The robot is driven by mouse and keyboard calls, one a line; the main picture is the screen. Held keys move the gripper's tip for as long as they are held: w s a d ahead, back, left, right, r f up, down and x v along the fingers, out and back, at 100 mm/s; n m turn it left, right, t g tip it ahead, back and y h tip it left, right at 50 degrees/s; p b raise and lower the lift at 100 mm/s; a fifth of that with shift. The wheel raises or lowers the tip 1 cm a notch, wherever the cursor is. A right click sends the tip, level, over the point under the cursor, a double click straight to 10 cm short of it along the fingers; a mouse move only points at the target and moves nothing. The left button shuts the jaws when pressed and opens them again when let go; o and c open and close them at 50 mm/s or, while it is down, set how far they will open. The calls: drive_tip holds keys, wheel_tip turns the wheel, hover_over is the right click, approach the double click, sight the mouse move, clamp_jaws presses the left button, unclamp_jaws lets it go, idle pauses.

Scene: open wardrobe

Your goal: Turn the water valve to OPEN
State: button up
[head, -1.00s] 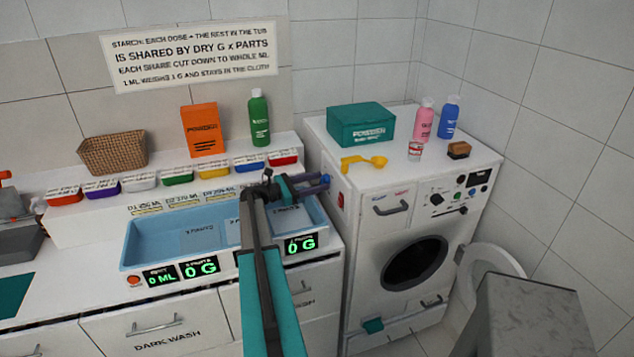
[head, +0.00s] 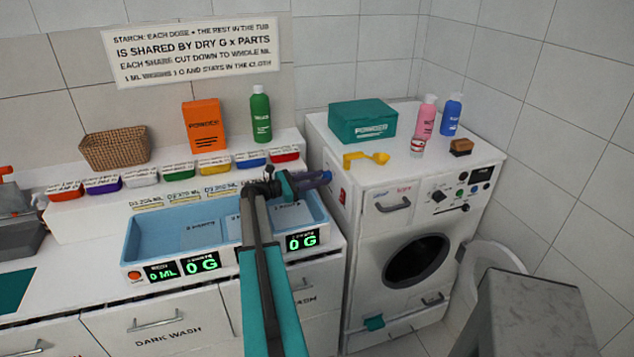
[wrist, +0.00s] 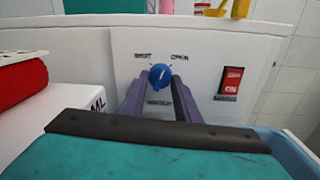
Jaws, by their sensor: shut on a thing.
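The water valve is a round blue knob (wrist: 160,77) on the white side panel of the washing machine, in the middle of the wrist view. The label SHUT (wrist: 142,56) is at its upper left and OPEN (wrist: 179,56) at its upper right. A small pale mark shows on the knob's face, near its top; its exact direction is hard to tell. My gripper (wrist: 161,86) has its two purple fingers on either side of the knob, shut on it. In the head view my gripper (head: 318,179) reaches the machine's left side, and the knob is hidden there.
A red ON switch (wrist: 231,83) is just right of the knob. The washing machine (head: 370,235) carries a teal box (head: 362,121), a yellow scoop (head: 366,158) and bottles on top. The blue tub (head: 165,262) lies below my arm.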

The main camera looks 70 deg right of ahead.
drive_tip(key=shift+s+f+m+b, duration=0.25)
drive_tip(key=shift+m+b, duration=0.15)
drive_tip(key=shift+b, duration=0.2)
drive_tip(key=m+b, duration=0.4)
drive_tip(key=b, duration=0.2)
drive_tip(key=shift+d+r+m+b, duration=0.1)
drive_tip(key=shift+r+m+b, duration=0.05)
drive_tip(key=shift+m+b, duration=0.2)
drive_tip(key=shift+r, duration=0.1)
drive_tip(key=o, duration=1)
drive_tip(key=shift+s, duration=0.1)
drive_tip(key=shift+o, duration=0.2)
drive_tip(key=shift+w, duration=0.25)
